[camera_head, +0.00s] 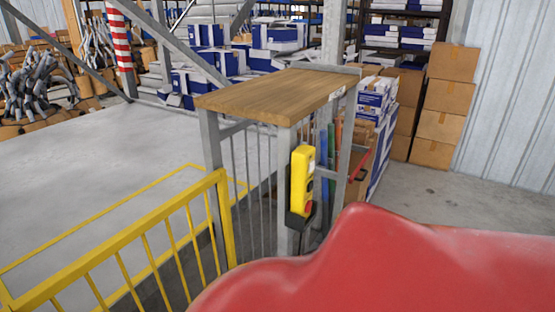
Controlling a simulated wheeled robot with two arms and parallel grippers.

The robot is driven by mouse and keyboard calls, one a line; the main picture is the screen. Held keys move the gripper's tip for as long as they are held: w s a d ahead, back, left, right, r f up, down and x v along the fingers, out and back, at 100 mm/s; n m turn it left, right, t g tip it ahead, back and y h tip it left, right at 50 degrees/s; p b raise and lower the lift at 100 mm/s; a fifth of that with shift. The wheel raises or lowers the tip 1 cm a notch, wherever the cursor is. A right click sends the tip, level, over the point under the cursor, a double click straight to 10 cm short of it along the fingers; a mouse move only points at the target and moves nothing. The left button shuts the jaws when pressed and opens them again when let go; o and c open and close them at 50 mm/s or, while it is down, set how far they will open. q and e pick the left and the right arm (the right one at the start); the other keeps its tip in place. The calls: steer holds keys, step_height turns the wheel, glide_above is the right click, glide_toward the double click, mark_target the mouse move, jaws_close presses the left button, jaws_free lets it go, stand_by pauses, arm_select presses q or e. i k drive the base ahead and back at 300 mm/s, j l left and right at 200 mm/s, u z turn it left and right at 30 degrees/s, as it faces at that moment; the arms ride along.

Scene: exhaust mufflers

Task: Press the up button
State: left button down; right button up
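A yellow push-button box (302,175) hangs upright on the front grey leg of a wooden-topped stand. Its buttons are on its right-hand face, seen at a steep angle. A pale patch, a dark button and a red button (308,208) lower down can be made out. I cannot tell which button is the up button. A black part sits under the box. Neither of my grippers is in view.
The stand's wooden top (275,94) is bare. A yellow railing (130,240) runs at lower left. A large smooth red surface covers the lower right; I cannot tell what it belongs to. Cardboard boxes (445,105) stand behind. Grey floor (90,160) is open at left.

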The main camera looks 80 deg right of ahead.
mark_target(311, 165)
steer(key=z, duration=2.6)
